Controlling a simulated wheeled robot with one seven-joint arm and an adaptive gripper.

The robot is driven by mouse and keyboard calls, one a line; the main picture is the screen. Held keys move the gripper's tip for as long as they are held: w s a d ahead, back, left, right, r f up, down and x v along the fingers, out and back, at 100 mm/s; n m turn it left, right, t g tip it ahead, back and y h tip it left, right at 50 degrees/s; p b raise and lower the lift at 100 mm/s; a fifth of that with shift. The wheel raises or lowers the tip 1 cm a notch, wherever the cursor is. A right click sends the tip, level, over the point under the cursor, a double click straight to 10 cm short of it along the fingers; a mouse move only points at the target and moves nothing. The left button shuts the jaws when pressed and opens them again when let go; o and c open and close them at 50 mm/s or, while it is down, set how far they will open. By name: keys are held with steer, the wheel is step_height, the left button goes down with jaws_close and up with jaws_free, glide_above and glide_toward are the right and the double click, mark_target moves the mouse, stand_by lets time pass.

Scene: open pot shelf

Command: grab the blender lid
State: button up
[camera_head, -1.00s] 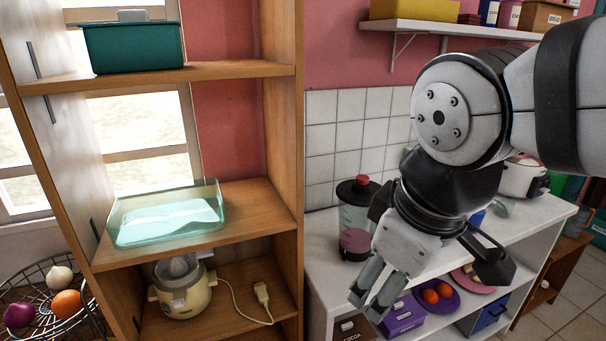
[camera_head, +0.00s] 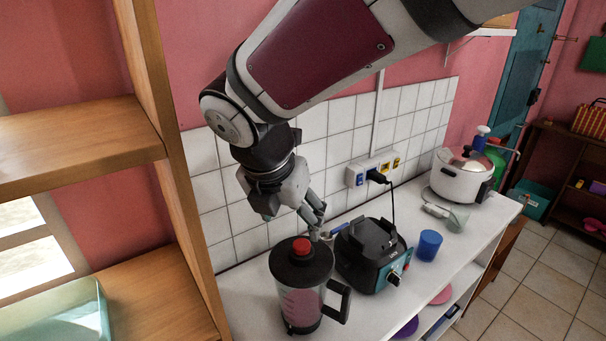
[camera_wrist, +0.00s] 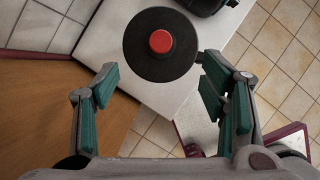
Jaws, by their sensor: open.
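The blender lid (camera_head: 285,265) is a round black disc with a red knob (camera_head: 302,246) in its middle. It sits on the clear blender jar (camera_head: 300,308), which stands upright at the left end of the white counter. In the wrist view the lid (camera_wrist: 140,62) shows from above at the top centre, beyond the fingertips. My gripper (camera_head: 316,222) is above and behind the lid in the head view. In the wrist view my gripper (camera_wrist: 157,85) is open, with its two teal-padded fingers apart and nothing between them.
The blender base (camera_head: 370,258) stands right of the jar, with a blue cup (camera_head: 429,245) beyond it. A rice cooker (camera_head: 462,178) stands at the counter's far end. A wooden shelf (camera_head: 150,105) rises close on the left. The tiled wall (camera_head: 400,115) is behind.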

mark_target(301, 244)
steer(key=x, duration=1.2)
steer(key=shift+d+p, duration=0.1)
steer(key=shift+p, duration=0.3)
steer(key=c, duration=1.2)
